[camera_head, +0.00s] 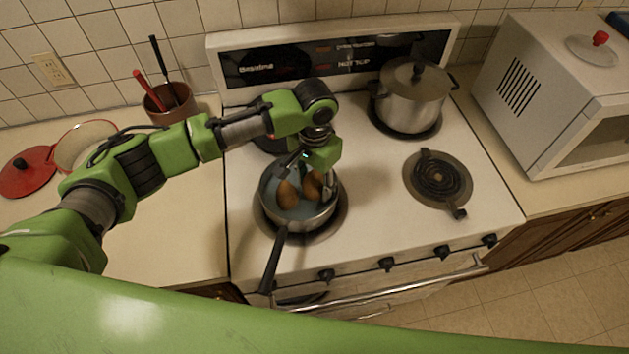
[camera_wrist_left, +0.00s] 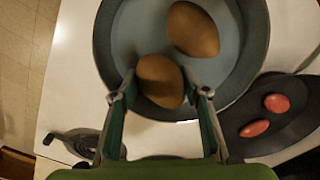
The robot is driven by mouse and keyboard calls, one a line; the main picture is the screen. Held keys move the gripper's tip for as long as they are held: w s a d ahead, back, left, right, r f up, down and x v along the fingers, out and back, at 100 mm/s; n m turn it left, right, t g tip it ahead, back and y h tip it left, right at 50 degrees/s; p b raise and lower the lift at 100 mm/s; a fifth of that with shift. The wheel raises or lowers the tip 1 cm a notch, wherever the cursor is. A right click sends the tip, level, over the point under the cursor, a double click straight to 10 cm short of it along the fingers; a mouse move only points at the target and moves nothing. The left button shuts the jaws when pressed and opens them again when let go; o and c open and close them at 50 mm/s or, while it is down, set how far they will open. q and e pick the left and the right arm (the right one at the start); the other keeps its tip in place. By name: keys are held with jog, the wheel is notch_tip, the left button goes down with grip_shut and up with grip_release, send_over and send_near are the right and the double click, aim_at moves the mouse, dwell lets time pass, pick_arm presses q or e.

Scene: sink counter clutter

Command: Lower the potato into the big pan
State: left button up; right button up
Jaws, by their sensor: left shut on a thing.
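The big pan (camera_head: 268,208), silver outside and blue-grey inside, stands on the front left burner with its dark handle towards me. My left gripper (camera_head: 310,180) is over the pan, pointing down, shut on a brown potato (camera_head: 313,188). In the left wrist view, this potato (camera_wrist_left: 160,82) sits between the two fingertips, within the pan's outline near its rim (camera_wrist_left: 262,35). I cannot tell whether it touches the pan's bottom. A second brown potato (camera_head: 287,195) lies in the pan, left of the held one; it also shows in the left wrist view (camera_wrist_left: 192,29). My right gripper is not in view.
A lidded steel pot (camera_head: 412,100) stands on the back right burner. The front right burner (camera_head: 437,178) is bare. A dark pan (camera_wrist_left: 245,125) with two red things is beside the big pan. A microwave (camera_head: 545,95) stands right; a utensil crock (camera_head: 170,103) stands left.

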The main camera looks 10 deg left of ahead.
pick_arm(q)
jog(key=shift+f+b, duration=0.3)
jog(key=shift+f, duration=0.6)
dwell(0.4)
dwell(0.4)
jog(key=o, duration=1.3)
